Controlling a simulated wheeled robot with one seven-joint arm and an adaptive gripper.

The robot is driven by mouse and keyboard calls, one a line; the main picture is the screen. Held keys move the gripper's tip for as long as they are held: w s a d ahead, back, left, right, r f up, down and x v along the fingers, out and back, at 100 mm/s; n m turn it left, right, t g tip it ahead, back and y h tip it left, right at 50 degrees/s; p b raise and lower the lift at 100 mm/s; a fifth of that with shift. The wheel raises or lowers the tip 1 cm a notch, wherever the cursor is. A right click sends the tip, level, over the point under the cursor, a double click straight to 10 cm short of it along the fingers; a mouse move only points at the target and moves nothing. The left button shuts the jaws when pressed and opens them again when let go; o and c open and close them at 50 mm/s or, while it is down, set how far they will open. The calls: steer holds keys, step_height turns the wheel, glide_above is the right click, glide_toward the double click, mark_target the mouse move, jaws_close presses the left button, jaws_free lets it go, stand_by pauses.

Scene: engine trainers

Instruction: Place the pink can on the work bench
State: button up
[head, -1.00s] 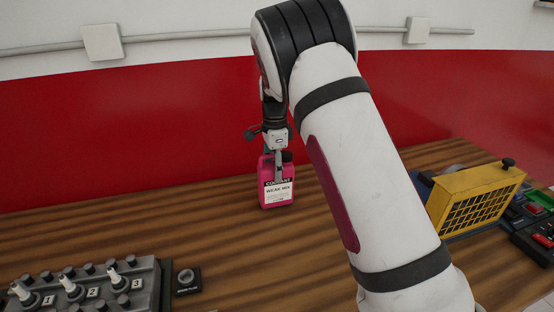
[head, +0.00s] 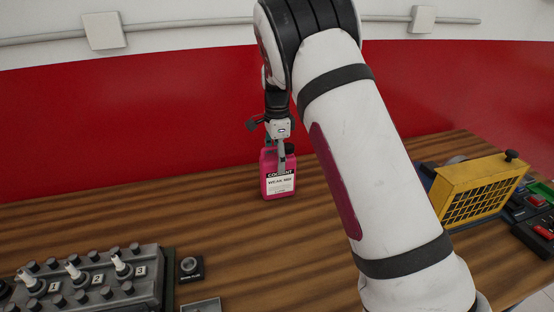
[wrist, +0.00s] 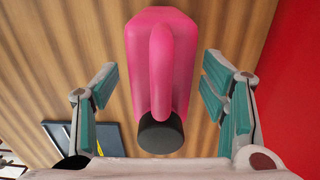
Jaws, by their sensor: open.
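The pink can (head: 277,186) has a white label reading "COOLANT WEAK MIX" and stands upright on the wooden work bench (head: 225,235), near its back edge by the red wall. My gripper (head: 280,150) is at the top of the can in the head view and partly covers it. In the wrist view the can (wrist: 162,60) shows its handle and dark cap between my two teal-padded fingers (wrist: 160,88). The fingers are spread, with a visible gap on each side of the can, so they do not touch it.
A grey block with numbered plugs (head: 95,285) is at the front left, beside a small black square part (head: 189,267). A yellow grille box (head: 480,195) stands at the right. The bench around the can is clear. My arm hides part of the bench.

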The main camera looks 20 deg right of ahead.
step_height(320, 180, up, 10)
steer(key=shift+r+b, duration=0.2)
steer(key=shift+b, duration=0.25)
steer(key=shift+r, duration=0.6)
steer(key=shift+s+d+r, duration=0.1)
steer(key=shift+s+r, duration=0.05)
steer(key=s+d+r+n+t+y, duration=0.1)
steer(key=s+r+n, duration=0.35)
steer(key=s, duration=0.55)
steer(key=s+r+n+t, duration=0.1)
steer(key=s+r+n, duration=0.35)
steer(key=s, duration=0.45)
steer(key=s+f+n+t, duration=0.1)
steer(key=s+n, duration=0.3)
steer(key=s, duration=0.6)
steer(key=s+f+n+t+h, duration=0.1)
steer(key=s+f+n, duration=0.3)
steer(key=s, duration=0.6)
steer(key=shift+s+a+n, duration=0.3)
steer(key=shift+a+n, duration=0.05)
steer(key=shift+n, duration=0.15)
steer(key=shift+c, duration=0.2)
